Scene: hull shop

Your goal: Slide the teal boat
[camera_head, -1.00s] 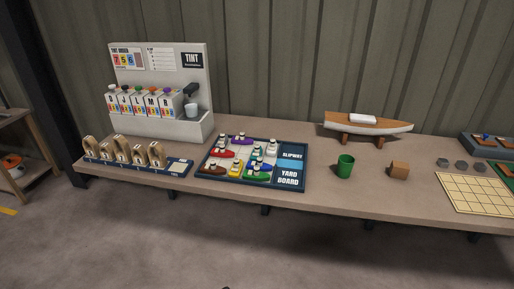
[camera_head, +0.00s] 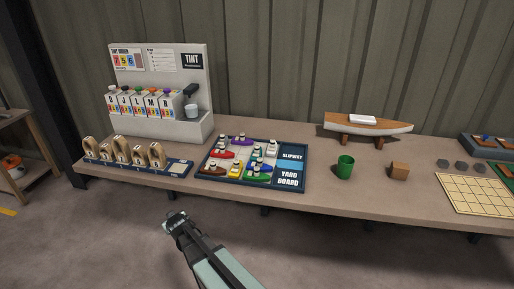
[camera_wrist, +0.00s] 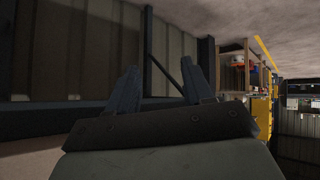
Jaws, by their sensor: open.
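The yard board (camera_head: 299,174) is a dark tray of small toy boats with white cabins, at the middle of the bench in the head view. A small teal boat (camera_head: 255,158) seems to lie in its right half, close among other boats; its outline is hard to tell. My gripper (camera_head: 175,217) is in front of the bench, below and left of the board, apart from it. In the wrist view my gripper (camera_wrist: 158,80) shows two spread fingers with nothing between them. The boats do not show there.
Purple (camera_head: 240,138), red (camera_head: 218,155), brown (camera_head: 211,170), yellow (camera_head: 235,171) and green (camera_head: 257,177) boats crowd the board. The tint stand (camera_head: 190,60) is behind left. A green cup (camera_head: 345,167) and a wooden block (camera_head: 399,170) stand right, with bare bench around them.

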